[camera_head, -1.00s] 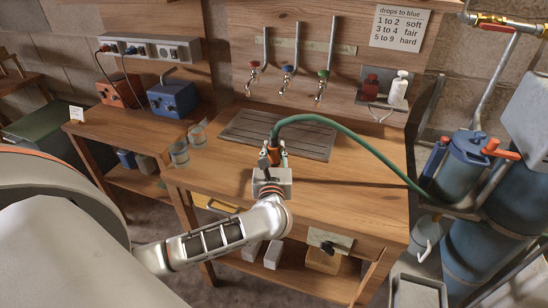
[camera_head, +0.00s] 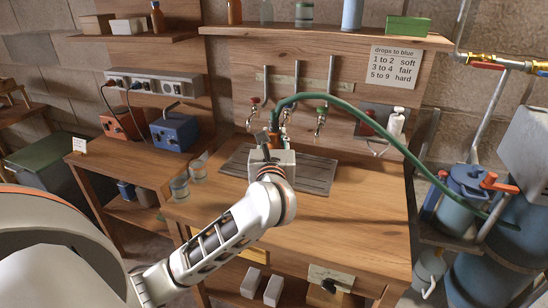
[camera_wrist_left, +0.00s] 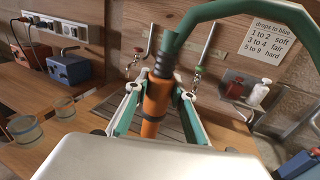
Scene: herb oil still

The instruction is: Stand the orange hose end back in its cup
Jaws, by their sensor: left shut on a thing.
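My left gripper (camera_head: 274,148) is shut on the orange hose end (camera_head: 273,138) and holds it upright above the drain board at the back of the bench. In the left wrist view the orange hose end (camera_wrist_left: 154,104) stands between the two fingers, with a dark ribbed collar on top. Two clear glass jars (camera_head: 180,188) stand at the bench's left. A grey cup-like container (camera_head: 430,266) hangs low at the right; I cannot tell whether it is the hose's cup. My right gripper is out of view.
The slatted drain board (camera_head: 318,176) lies below taps (camera_head: 320,122) on the back panel. The bench top (camera_head: 350,225) is clear in front. A blue box (camera_head: 174,132) stands on the left bench.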

